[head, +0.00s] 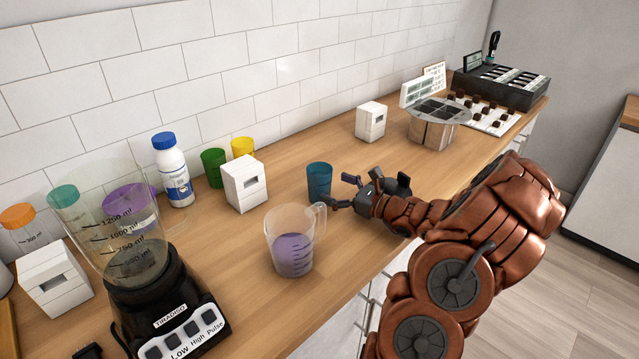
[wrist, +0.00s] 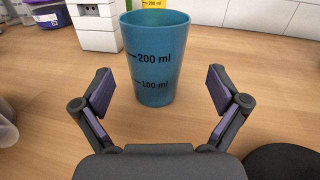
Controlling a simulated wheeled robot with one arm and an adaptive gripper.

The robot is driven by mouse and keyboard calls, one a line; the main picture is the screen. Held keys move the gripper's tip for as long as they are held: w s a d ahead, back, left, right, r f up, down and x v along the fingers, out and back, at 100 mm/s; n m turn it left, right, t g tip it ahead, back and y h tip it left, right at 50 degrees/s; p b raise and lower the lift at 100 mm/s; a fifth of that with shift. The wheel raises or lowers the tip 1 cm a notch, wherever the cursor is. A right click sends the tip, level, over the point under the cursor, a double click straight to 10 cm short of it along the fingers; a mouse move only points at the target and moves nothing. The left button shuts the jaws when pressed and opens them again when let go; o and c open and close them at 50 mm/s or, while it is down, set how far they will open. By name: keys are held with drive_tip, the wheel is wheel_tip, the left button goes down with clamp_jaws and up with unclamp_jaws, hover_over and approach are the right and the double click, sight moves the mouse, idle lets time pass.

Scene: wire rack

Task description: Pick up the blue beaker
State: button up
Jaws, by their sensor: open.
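The blue beaker (head: 319,180) stands upright on the wooden counter, in the middle of the head view. In the wrist view the blue beaker (wrist: 155,65) is upright too, with 100 ml and 200 ml marks facing me. My gripper (head: 346,192) is open and low over the counter, to the right of the beaker in the head view. In the wrist view my gripper (wrist: 160,92) has its two fingers spread to the left and right of the beaker's near side, with gaps on both sides. Nothing is held.
A clear jug (head: 293,245) with purple contents stands close in front of the beaker. A white box (head: 245,184), a green cup (head: 213,168) and a yellow cup (head: 243,147) are behind it. A blender (head: 160,290) is at left.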

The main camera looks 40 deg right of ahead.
sight(330, 186)
drive_tip(key=x, duration=0.1)
drive_tip(key=p+x, duration=0.1)
drive_tip(key=x, duration=0.1)
drive_tip(key=shift+w+a, duration=0.15)
drive_tip(key=shift+a, duration=0.25)
drive_tip(key=shift+w+a+f, duration=0.1)
drive_tip(key=shift+w, duration=0.4)
drive_tip(key=c, duration=1.4)
drive_tip(key=shift+c, duration=0.2)
drive_tip(key=shift+r+b, duration=0.75)
drive_tip(key=shift+r, duration=4.2)
